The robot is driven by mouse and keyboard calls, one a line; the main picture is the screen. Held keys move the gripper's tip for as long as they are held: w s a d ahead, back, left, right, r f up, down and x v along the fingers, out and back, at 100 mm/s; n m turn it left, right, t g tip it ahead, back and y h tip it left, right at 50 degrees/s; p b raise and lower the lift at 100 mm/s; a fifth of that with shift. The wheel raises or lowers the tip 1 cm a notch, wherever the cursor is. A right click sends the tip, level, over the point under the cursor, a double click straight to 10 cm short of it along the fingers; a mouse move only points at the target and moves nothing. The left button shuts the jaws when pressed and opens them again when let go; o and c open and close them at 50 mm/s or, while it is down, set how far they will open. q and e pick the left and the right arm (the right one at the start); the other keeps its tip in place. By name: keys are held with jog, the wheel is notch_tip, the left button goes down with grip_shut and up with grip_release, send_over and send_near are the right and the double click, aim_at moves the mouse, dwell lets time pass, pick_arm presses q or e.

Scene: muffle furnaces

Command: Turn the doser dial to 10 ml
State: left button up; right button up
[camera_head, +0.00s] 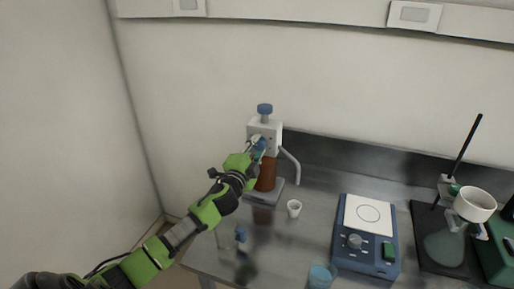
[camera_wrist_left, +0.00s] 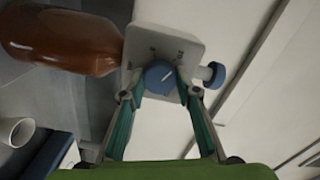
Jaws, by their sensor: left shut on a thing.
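The doser (camera_head: 265,134) stands at the back left of the bench, with a white head on a brown bottle (camera_head: 267,174) and a blue knob (camera_head: 265,108) on top. In the left wrist view its white head (camera_wrist_left: 150,38) carries a blue dial (camera_wrist_left: 160,77) with a pale pointer line; the scale marks around it are too small to read. My left gripper (camera_wrist_left: 160,88) is shut on the dial, one finger on each side. In the head view this gripper (camera_head: 257,149) is at the front of the doser head and partly hides it. My right gripper is not in view.
A small white cup (camera_head: 294,208) stands right of the doser base. A blue stirrer hotplate (camera_head: 367,237) and a stand with a flask (camera_head: 446,246) are farther right. A beaker of blue liquid (camera_head: 320,276) is at the front. A wall rises behind.

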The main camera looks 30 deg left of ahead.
pick_arm(q)
jog(key=o, duration=1.1)
jog(key=v, duration=1.2)
jog(key=shift+f, duration=0.1)
